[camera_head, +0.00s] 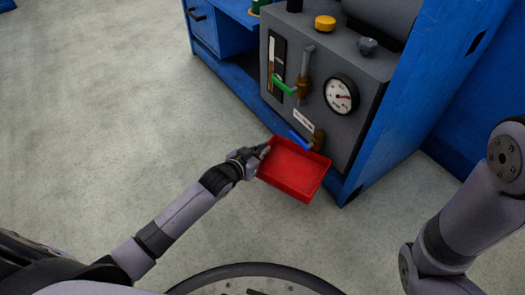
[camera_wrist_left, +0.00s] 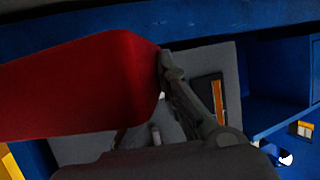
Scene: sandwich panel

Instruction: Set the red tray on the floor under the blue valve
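The red tray (camera_head: 293,172) is in front of the grey panel in the head view, open side up, just below and in front of the blue valve handle (camera_head: 300,141). My left gripper (camera_head: 264,152) is shut on the tray's upper left corner. In the left wrist view the tray (camera_wrist_left: 85,85) fills the left side, with a finger (camera_wrist_left: 185,90) against its edge. I cannot tell whether the tray's underside touches the floor. My right arm shows at the right of the head view, but its gripper is out of view.
The grey panel (camera_head: 350,128) carries a round gauge (camera_head: 341,95), a green valve handle (camera_head: 283,86) and a yellow knob (camera_head: 325,23). It stands in a blue bench frame (camera_head: 415,100). The grey floor (camera_head: 110,100) to the left is clear.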

